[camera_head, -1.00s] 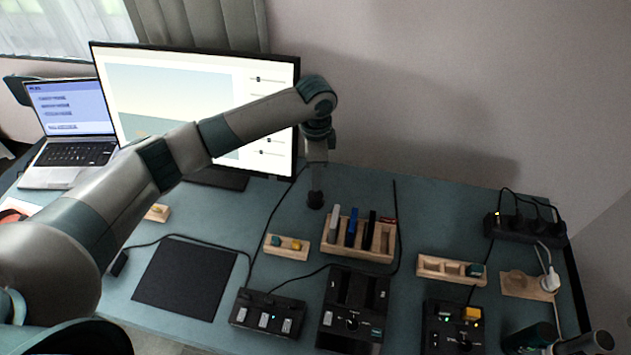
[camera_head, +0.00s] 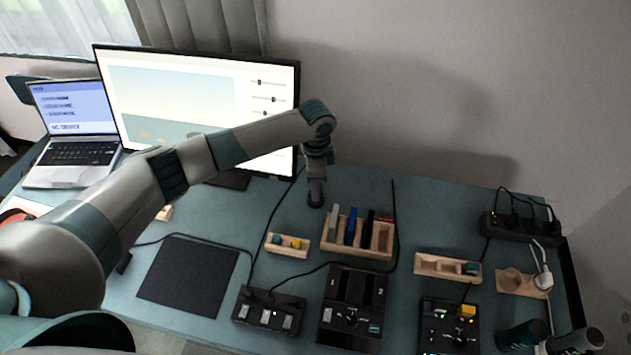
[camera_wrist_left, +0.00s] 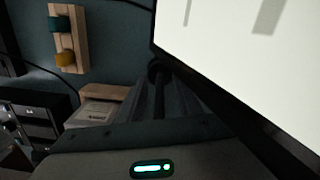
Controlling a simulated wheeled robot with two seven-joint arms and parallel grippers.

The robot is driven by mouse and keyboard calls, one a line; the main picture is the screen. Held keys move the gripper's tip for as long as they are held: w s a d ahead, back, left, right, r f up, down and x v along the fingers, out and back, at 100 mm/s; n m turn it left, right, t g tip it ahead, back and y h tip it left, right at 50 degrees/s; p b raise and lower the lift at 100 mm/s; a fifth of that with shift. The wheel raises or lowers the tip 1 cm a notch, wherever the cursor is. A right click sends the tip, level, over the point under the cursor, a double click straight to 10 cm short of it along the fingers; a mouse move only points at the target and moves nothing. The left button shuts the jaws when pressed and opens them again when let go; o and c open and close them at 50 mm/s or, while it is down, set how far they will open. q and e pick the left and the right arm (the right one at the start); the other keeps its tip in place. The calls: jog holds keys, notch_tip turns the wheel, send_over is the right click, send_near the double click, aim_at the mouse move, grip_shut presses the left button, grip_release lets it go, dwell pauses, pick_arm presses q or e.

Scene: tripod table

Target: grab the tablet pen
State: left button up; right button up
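I cannot make out the tablet pen for certain in either view. A flat black tablet or pad (camera_head: 187,276) lies on the left of the table. My left gripper (camera_head: 316,199) points down in front of the monitor's right edge, behind and left of a wooden rack (camera_head: 357,247). My right gripper does not show.
The monitor (camera_head: 200,95) stands close by my left forearm, with a laptop (camera_head: 75,140) left of it. A small wooden block tray (camera_head: 287,252), black device boxes (camera_head: 350,310), another wooden tray (camera_head: 447,272) and a power strip (camera_head: 515,226) crowd the middle and right. Cables cross the table.

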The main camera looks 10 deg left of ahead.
pick_arm(q)
jog(key=shift+c, duration=0.6)
grip_shut()
jog(key=shift+r, duration=0.15)
notch_tip(320, 180, up, 28)
jog(key=b, duration=0.5)
jog(key=shift+b, duration=0.35)
